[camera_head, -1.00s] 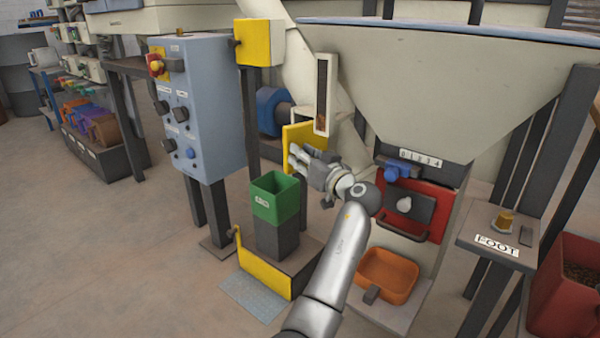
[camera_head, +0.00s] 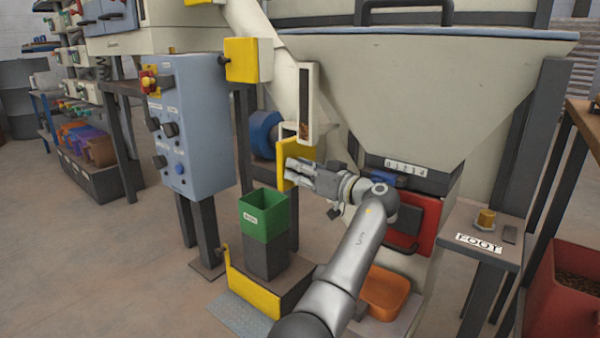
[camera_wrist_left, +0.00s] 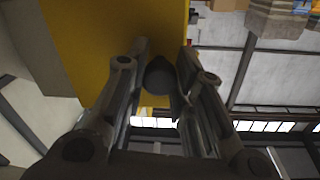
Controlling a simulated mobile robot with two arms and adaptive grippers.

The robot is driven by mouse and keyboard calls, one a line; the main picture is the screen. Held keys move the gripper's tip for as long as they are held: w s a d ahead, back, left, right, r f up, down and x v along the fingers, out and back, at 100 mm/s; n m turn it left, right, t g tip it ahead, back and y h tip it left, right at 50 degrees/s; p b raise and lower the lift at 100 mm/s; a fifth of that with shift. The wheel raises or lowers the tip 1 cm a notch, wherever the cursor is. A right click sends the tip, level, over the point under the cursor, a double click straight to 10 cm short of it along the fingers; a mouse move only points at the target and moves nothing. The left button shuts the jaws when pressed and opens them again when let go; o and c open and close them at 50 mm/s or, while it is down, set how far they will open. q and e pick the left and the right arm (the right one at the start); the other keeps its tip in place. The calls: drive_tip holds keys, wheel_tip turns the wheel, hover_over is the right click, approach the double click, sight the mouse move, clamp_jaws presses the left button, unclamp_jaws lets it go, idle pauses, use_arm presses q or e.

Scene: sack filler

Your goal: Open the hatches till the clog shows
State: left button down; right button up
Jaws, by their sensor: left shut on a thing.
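The lower yellow hatch (camera_head: 296,153) is on the pale chute (camera_head: 287,75) left of the hopper. My left gripper (camera_head: 291,172) is at its front, and the hand partly covers it. In the left wrist view the gripper's fingers (camera_wrist_left: 160,82) are shut on a dark round knob (camera_wrist_left: 160,74) in front of the yellow panel (camera_wrist_left: 105,35). The upper yellow hatch (camera_head: 243,60) has a dark knob on its left side and looks closed. A red hatch (camera_head: 427,232) with a dark plate sits under the hopper, partly behind my arm. I see no clog. My right gripper is not in view.
A green bin (camera_head: 263,215) stands on a dark pedestal below the chute. A blue-grey control box (camera_head: 183,125) is to the left. An orange tray (camera_head: 385,292) lies below the red hatch.

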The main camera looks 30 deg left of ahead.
use_arm(q)
drive_tip(key=shift+f, duration=0.1)
drive_tip(key=c, duration=1.2)
unclamp_jaws()
drive_tip(key=shift+d, duration=0.1)
drive_tip(key=v, duration=1.2)
